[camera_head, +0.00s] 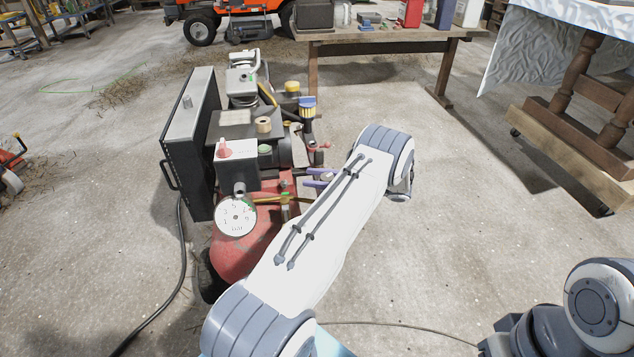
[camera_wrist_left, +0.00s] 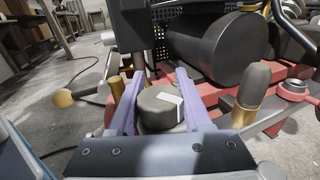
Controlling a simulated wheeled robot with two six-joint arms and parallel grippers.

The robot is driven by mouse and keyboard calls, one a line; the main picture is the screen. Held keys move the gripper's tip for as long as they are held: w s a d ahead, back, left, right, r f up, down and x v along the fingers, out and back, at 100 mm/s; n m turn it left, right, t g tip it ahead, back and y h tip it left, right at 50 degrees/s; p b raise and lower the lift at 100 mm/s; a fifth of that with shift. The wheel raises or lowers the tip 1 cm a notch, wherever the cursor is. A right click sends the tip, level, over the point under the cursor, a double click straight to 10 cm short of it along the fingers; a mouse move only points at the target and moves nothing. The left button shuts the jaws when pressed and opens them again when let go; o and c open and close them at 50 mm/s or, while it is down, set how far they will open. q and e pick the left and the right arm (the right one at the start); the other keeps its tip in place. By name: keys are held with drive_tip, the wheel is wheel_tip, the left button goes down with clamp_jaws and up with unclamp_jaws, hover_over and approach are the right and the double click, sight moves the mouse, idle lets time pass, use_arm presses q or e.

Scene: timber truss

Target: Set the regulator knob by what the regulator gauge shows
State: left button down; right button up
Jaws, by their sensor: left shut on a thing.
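The regulator gauge (camera_head: 236,217) is a round white dial on the front of the red compressor (camera_head: 240,254). Its numbers and the word "bar" show faintly, but the needle is too small to read. My left gripper (camera_head: 311,178) reaches in from the right side of the compressor with its purple fingers pointing left. In the left wrist view its fingers (camera_wrist_left: 160,92) are shut on a dark grey round knob (camera_wrist_left: 154,106) with a white mark on top. In the head view I cannot make out the knob. My right gripper is outside the view.
A dark metal panel (camera_head: 188,140) stands at the compressor's left. A brass fitting (camera_wrist_left: 250,90) and a black cylinder (camera_wrist_left: 215,50) sit close to the knob. A black cable (camera_head: 180,270) lies on the floor.

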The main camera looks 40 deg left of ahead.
use_arm(q)
drive_tip(key=shift+s+f+n+g+h+b, duration=0.1)
drive_tip(key=shift+s+n+g+h+b, duration=0.25)
drive_tip(key=shift+n+g+h+b, duration=0.4)
drive_tip(key=shift+g, duration=0.25)
drive_tip(key=shift+c, duration=1.7)
unclamp_jaws()
